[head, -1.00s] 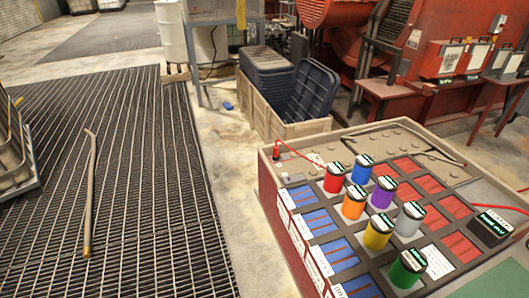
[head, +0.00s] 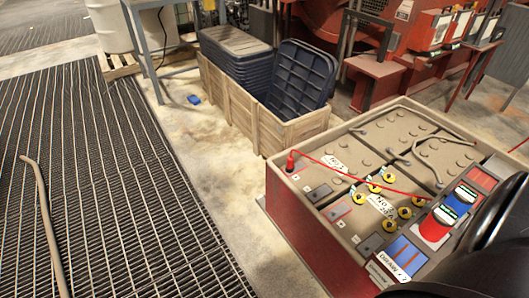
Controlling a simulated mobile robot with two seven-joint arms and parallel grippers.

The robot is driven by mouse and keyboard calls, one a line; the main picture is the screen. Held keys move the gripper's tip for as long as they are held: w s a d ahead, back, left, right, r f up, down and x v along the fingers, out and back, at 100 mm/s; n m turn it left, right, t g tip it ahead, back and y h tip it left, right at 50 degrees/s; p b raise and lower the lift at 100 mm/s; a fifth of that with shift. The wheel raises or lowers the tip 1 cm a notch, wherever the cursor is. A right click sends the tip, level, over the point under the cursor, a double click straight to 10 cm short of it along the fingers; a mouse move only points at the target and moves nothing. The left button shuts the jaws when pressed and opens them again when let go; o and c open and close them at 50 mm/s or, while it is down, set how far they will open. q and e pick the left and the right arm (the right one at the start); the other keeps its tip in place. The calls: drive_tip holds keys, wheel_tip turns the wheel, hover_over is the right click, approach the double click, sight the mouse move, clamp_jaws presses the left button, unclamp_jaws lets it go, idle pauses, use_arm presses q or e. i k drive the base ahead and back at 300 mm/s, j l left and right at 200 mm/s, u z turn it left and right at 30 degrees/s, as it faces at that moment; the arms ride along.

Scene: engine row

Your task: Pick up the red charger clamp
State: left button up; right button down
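The red charger clamp (head: 290,162) stands upright at the near left corner of the battery box (head: 318,233), on or beside a battery post. Neither gripper's fingers show. A large black rounded shape, probably part of my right arm, fills the lower right corner and hides part of the panel. No gripper is seen touching the clamp.
A wooden crate (head: 232,105) with dark blue trays stands behind.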

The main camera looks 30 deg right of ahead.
sight(290, 166)
drive_tip(key=i+z, duration=0.25)
drive_tip(key=i, duration=0.2)
drive_tip(key=i+j+z, duration=0.25)
drive_tip(key=i, duration=0.25)
drive_tip(key=i+j+z, duration=0.25)
drive_tip(key=i, duration=0.2)
drive_tip(key=i+z, duration=0.15)
drive_tip(key=z, duration=0.3)
drive_tip(key=i+z, duration=0.2)
drive_tip(key=z, duration=0.2)
drive_tip(key=i+j+z, duration=0.1)
drive_tip(key=z, duration=0.35)
drive_tip(key=i+j+z, duration=0.15)
drive_tip(key=z, duration=0.3)
drive_tip(key=i, duration=0.05)
